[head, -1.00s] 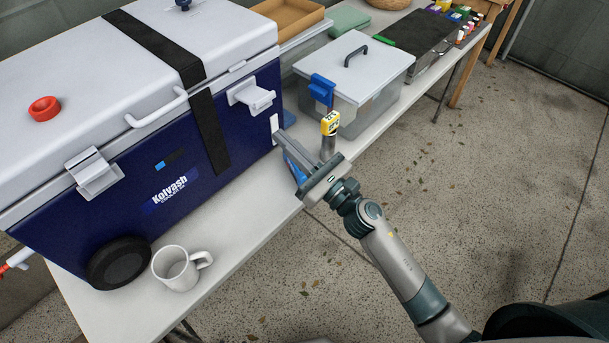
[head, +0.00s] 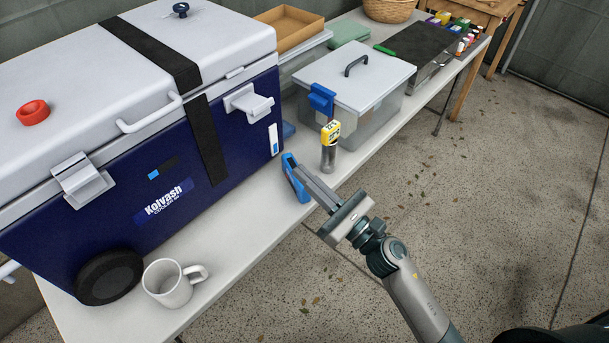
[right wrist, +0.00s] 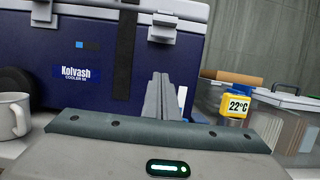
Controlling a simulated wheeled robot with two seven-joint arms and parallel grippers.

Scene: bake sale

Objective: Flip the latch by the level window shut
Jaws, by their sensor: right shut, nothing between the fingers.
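The latch by the level window (head: 248,103) is a light grey flap on the right of the blue cooler's front. It juts outward from the front, and it also shows at the top of the right wrist view (right wrist: 162,28). The level window (head: 275,138) is a narrow white and blue upright strip below and right of it. My right gripper (head: 298,163) is shut and empty, below and right of the latch, apart from the cooler. My left gripper is not in view.
A second latch (head: 82,180) is at the cooler's left. A white mug (head: 168,284) stands by the wheel. A yellow-topped thermometer (head: 330,147) and a lidded clear bin (head: 358,80) stand right. A blue piece (head: 292,180) shows beside my fingers; I cannot tell what it is.

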